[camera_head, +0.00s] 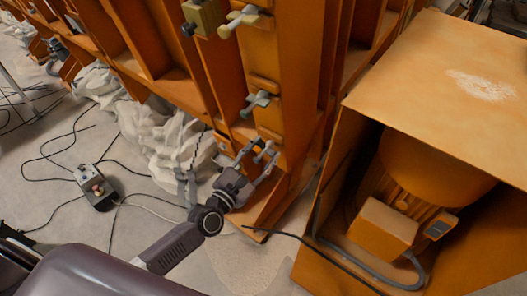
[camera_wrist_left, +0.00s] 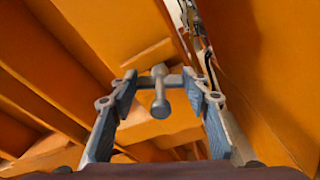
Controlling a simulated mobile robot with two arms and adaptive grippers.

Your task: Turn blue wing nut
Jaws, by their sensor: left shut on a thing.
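A grey-blue wing nut (camera_head: 264,148) sits low on the orange upright post. In the left wrist view the wing nut (camera_wrist_left: 160,92) looks plain grey, with its bar crosswise and its round stem end facing the camera. My left gripper (camera_head: 257,157) reaches it from the lower left. In the wrist view its two fingers (camera_wrist_left: 162,90) are at either end of the bar and are shut on it. The fingers partly cover the wing nut in the head view. My right gripper is not in view.
A teal-grey wing nut (camera_head: 257,102) sits higher on the same post, and a cream one (camera_head: 240,19) is near the top. An orange box housing a motor (camera_head: 385,228) stands at the right. A small control box (camera_head: 95,187) and loose cables lie on the floor at the left.

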